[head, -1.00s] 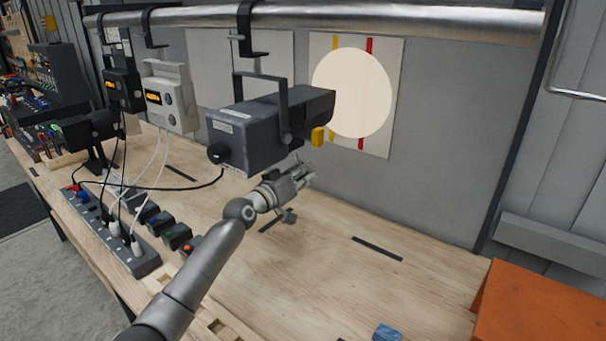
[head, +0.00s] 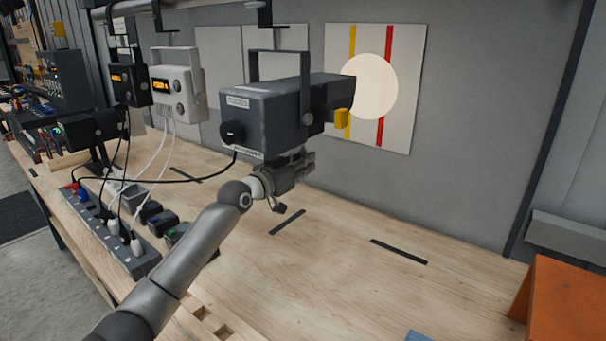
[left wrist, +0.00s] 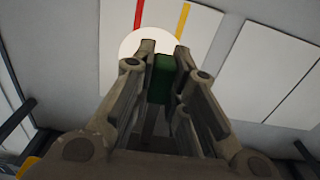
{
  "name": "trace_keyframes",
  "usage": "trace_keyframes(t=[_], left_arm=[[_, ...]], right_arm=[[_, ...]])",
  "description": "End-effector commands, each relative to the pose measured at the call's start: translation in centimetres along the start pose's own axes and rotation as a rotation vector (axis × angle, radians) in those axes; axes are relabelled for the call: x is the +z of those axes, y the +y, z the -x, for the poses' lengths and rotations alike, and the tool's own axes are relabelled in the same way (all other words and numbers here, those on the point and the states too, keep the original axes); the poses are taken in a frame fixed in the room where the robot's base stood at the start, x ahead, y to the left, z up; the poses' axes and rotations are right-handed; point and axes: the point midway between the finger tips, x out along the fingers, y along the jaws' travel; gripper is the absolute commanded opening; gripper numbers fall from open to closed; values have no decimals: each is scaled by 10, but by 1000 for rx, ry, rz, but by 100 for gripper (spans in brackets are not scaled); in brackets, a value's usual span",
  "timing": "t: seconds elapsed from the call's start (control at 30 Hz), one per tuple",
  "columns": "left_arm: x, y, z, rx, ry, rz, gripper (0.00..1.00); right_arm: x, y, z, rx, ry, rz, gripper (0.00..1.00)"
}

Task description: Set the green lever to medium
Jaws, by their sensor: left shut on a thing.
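The grey spotlight (head: 262,115) hangs from a yoke on the rail. A yellow tab (head: 341,119) sticks out near its front. My left gripper (head: 305,160) is raised under the spotlight's lower front side; its fingertips are partly hidden there in the head view. In the left wrist view the green lever (left wrist: 163,80) is between the two fingers of my left gripper (left wrist: 163,62), which is shut on it. The lever does not show in the head view. A round light spot (head: 369,86) falls on the white panel (head: 405,128) across its yellow and red stripes. My right gripper is not in view.
A white box (head: 178,93) with an orange display hangs left of the spotlight. A power strip (head: 108,232) with plugged cables lies on the bench's left side. An orange stand (head: 565,300) is at the right. The middle of the bench (head: 330,270) is clear.

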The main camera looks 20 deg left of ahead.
Motion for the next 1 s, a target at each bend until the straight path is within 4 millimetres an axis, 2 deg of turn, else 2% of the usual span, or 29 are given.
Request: trace_keyframes(t=[0.17,0.37,0.4,0.57,1.0], left_arm=[[2,-2,0,-4,-2,-25,0],[1,-2,0,-4,-2,-24,0],[1,-2,0,-4,-2,-24,16],[1,-2,0,-4,-2,-23,36],[1,-2,6,-3,-1,-22,38]], right_arm=[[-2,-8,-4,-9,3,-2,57],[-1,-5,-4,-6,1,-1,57],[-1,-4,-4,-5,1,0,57],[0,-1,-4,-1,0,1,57],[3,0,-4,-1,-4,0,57]])
